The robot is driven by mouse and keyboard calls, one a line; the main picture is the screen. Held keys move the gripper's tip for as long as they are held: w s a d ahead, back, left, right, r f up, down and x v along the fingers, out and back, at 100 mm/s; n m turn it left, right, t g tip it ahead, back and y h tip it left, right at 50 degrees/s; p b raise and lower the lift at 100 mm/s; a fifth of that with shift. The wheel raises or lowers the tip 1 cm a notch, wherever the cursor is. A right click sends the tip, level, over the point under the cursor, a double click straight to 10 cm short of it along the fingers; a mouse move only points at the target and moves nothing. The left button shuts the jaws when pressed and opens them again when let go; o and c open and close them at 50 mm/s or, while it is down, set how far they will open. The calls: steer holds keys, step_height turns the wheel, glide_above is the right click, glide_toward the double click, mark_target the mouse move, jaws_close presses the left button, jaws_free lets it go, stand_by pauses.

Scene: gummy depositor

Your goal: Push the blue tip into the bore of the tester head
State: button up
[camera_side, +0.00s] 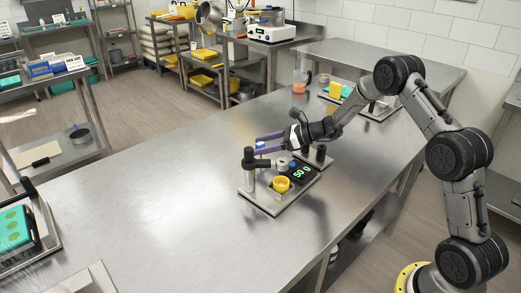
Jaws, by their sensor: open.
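The tester stands on a metal plate (256,201) on the steel table, with a dark post at its left and a lit display (300,173) reading about 50 g. A small grey cylindrical part (283,163), seemingly the tester head, sits beside the post; its bore cannot be made out. My gripper (259,144) is above and behind the tester, its two purple fingers pointing left and spread apart. A small bright blue piece (261,145), possibly the blue tip, shows between the fingertips; whether it touches them is unclear.
A yellow cup (281,184) sits at the front of the tester plate. Dark upright posts (320,154) stand at its right. A clear jug (300,75) and a tray with yellow and teal items (341,93) stand farther back.

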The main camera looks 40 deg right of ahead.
steer(key=shift+w+a+f, duration=0.1)
steer(key=shift+w+a, duration=0.1)
steer(key=shift+w, duration=0.1)
steer(key=shift+c, duration=0.2)
jaws_close()
